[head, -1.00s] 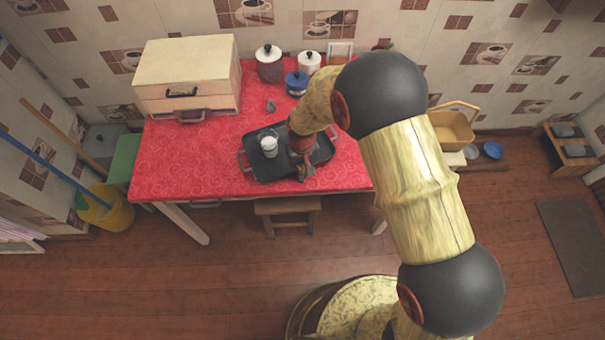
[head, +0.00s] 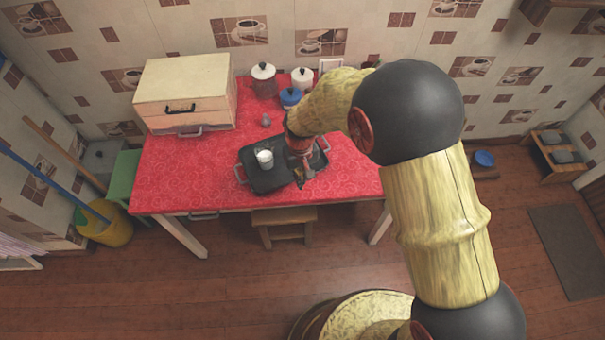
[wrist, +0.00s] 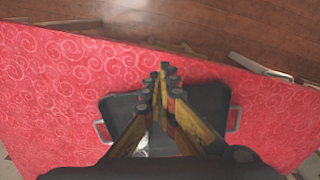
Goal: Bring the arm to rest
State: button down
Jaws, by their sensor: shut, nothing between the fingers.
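My gripper (head: 303,181) is shut and empty in the head view, held over the right part of a dark tray. In the wrist view the fingers of my gripper (wrist: 164,72) meet at their tips, above the tray's edge nearest the table front. The dark tray (head: 262,183) has metal handles and lies on the red-clothed table (head: 180,180). A white cup (head: 265,158) stands on the tray, left of my gripper. In the wrist view the tray (wrist: 120,105) shows on both sides of the fingers, and the cup is mostly hidden behind them.
A wooden bread box (head: 185,85) stands at the table's back left. A dark red canister (head: 264,82), a blue pot (head: 291,97) and a white canister (head: 302,80) stand at the back. A grey small object (head: 266,120) lies behind the tray. A stool (head: 285,218) is at the front edge.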

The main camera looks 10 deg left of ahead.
jog(key=s+d+r+m+t, duration=0.2)
jog(key=s+d+r, duration=0.4)
jog(key=d+r, duration=0.3)
jog(key=s+d+r+m+t, duration=0.1)
jog(key=s+d+r, duration=0.5)
jog(key=d+r, duration=0.3)
jog(key=s+d+r+m+t, duration=0.2)
jog(key=s+d+r, duration=0.5)
jog(key=r, duration=0.7)
jog(key=shift+d+r+m+t, duration=0.2)
jog(key=shift+d+m+t, duration=0.1)
jog(key=shift+d, duration=0.8)
